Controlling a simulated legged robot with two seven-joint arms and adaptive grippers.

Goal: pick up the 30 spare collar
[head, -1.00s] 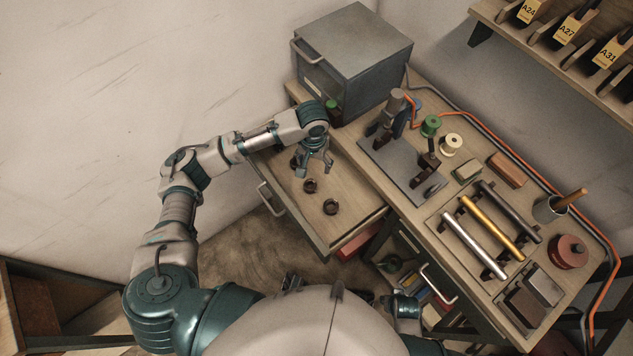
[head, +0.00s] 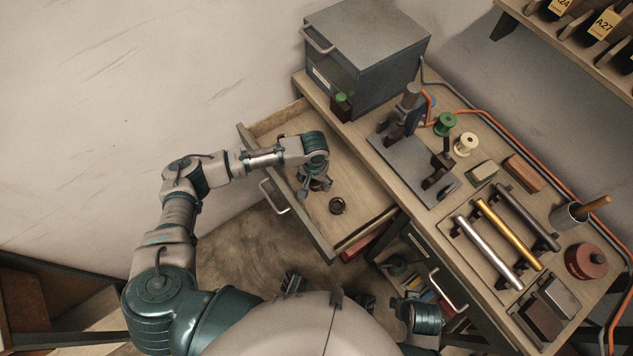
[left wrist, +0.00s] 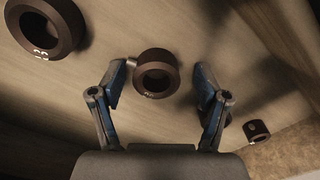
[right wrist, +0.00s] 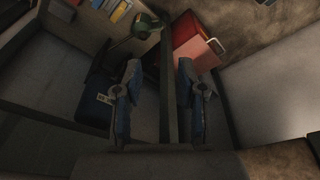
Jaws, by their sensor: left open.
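Several dark brown ring collars lie in the open drawer. In the left wrist view, one collar (left wrist: 157,83) with a small side stub sits between my left fingertips. A bigger-looking collar (left wrist: 45,27) is at upper left and a small one (left wrist: 257,131) at right. Each has pale markings, too small for me to read surely, so I cannot tell which is the 30. My left gripper (left wrist: 160,82) is open, its fingers on either side of the middle collar. In the head view, the left gripper (head: 313,188) hides all but one collar (head: 337,205). My right gripper (right wrist: 157,85) is open and empty.
The drawer (head: 345,243) has a front wall and side walls around the collars. A grey cabinet (head: 365,60) stands on the bench behind. The bench holds a fixture plate (head: 410,165), spools and rods. A lower open drawer is near my right arm.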

